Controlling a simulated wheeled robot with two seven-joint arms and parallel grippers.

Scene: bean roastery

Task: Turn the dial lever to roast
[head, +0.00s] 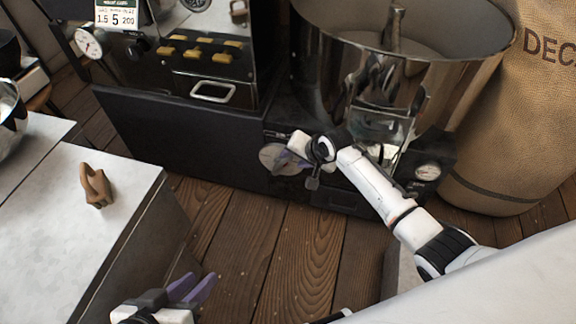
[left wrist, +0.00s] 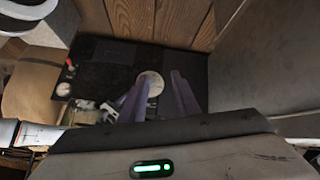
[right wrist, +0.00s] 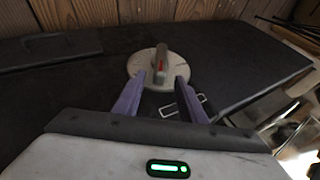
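The round grey dial (head: 270,157) sits low on the dark front panel of the roaster. Its raised lever (right wrist: 161,58) carries a red mark and shows in the right wrist view, pointing nearly straight up and down there. My right gripper (right wrist: 161,80) is open, its purple fingers apart at the near edge of the dial. The lever's near end lies in line with the gap; I cannot tell whether a finger touches it. In the head view the right gripper (head: 286,160) partly covers the dial. My left gripper (head: 192,289) is open and empty, low and away from the dial.
A steel drum (head: 345,75) stands above the dial, with a gauge (head: 428,171) to the right. A burlap sack (head: 520,120) stands at far right. A pale worktop (head: 60,220) with a brown wooden object (head: 95,186) is at left. Wooden floor (head: 265,250) lies clear between.

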